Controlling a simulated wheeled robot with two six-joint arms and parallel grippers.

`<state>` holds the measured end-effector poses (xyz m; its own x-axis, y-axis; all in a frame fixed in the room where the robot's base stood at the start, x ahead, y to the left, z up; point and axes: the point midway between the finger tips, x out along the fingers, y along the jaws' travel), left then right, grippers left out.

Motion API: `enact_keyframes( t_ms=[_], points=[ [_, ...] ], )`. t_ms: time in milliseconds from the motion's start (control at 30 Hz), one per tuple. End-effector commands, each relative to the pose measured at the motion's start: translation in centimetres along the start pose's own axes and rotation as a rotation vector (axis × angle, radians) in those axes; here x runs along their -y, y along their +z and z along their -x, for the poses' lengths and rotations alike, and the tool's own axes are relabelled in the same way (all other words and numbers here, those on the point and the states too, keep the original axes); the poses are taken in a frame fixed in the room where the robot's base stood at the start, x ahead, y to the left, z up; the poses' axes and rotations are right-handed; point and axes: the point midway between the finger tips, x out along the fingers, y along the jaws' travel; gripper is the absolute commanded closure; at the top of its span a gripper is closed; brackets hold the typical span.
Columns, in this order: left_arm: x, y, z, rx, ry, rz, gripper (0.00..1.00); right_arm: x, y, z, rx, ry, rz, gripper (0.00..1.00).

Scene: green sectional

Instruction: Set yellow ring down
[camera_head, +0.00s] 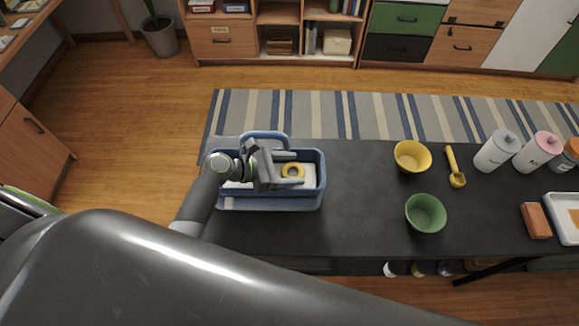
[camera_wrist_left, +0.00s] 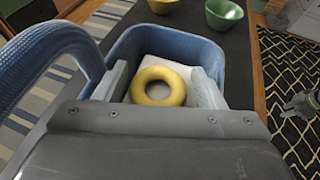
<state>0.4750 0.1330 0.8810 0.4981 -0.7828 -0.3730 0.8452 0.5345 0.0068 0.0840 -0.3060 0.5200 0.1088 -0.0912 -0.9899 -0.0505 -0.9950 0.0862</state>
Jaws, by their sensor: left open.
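The yellow ring (camera_head: 300,171) lies flat inside the blue basket (camera_head: 322,180), towards its right part. In the left wrist view the ring (camera_wrist_left: 158,73) rests on a white surface inside the basket (camera_wrist_left: 195,42). My left gripper (camera_head: 292,169) reaches into the basket from the left. Its pale fingers (camera_wrist_left: 161,85) are spread, one on each side of the ring, with gaps between them and the ring. The basket's handle rises at the back in the head view.
A yellow bowl (camera_head: 412,156), a green bowl (camera_head: 426,214) and a yellow scoop (camera_head: 455,168) stand right of the basket on the dark tabletop (camera_head: 365,185). Lidded canisters (camera_head: 497,152) and a reddish-brown block (camera_head: 536,221) are farther right. Bare tabletop separates basket and bowls.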

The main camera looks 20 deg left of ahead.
Motion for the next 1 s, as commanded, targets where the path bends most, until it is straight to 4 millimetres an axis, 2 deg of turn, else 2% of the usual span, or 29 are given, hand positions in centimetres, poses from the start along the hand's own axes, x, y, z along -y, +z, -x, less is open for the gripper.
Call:
enact_keyframes(
  t_ms=[33,167,500,700,1000],
  points=[
    [0.3,-0.9,0.1,-0.019,-0.003,0.005,0.36,-0.1,0.0,-0.1,0.001,0.001,0.0,0.67],
    [0.2,0.0,0.9,-0.02,-0.002,0.004,0.36,-0.1,0.1,0.2,0.002,0.002,0.0,0.67],
    [0.1,0.2,7.9,-0.016,0.0,0.0,0.36,-0.3,0.2,-0.8,0.002,0.004,0.002,0.67],
    [0.1,0.4,10.8,-0.013,-0.001,0.001,0.36,-0.2,0.3,-1.1,0.002,0.004,0.001,0.67],
    [0.1,0.6,12.4,-0.009,-0.001,0.004,0.36,0.0,0.3,-1.3,0.002,0.002,0.001,0.67]
  ],
)
